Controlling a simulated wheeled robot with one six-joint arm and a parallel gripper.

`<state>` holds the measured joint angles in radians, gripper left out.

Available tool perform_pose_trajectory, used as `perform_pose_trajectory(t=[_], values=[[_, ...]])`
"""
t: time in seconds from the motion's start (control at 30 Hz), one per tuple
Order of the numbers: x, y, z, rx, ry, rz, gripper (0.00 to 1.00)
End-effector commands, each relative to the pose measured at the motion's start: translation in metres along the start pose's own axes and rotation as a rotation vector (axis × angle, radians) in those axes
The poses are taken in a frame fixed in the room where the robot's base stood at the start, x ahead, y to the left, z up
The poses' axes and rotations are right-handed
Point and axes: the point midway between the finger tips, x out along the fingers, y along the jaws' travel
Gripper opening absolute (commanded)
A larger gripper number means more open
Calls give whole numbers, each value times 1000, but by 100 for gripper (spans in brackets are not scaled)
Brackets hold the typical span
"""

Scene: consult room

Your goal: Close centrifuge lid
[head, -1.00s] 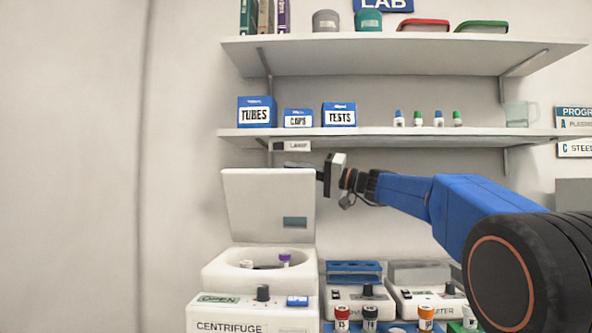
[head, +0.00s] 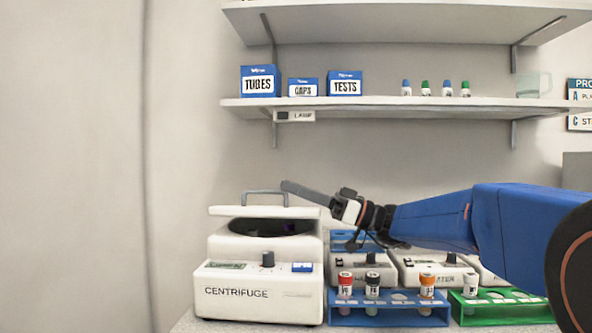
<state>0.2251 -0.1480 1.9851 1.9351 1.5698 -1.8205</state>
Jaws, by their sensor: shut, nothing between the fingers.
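The white centrifuge (head: 265,292) stands at the lower left on the counter. Its white lid (head: 235,211) is low over the bowl and close to level, with a grey handle (head: 264,192) on top.
A blue rack (head: 390,316) with capped tubes and a green rack (head: 505,311) stand to the right, with white devices (head: 362,268) behind them. A shelf (head: 400,104) with boxes and small vials runs above. The wall on the left is bare.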

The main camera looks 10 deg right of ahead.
Motion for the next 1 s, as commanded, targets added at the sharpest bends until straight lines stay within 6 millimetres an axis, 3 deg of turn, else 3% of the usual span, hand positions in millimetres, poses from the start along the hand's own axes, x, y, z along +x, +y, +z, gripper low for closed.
perform_pose_trajectory(t=[0.33,1.0], values=[[-12,-13,34,2,0,1,0],[-16,-14,47,10,-7,2,0]])
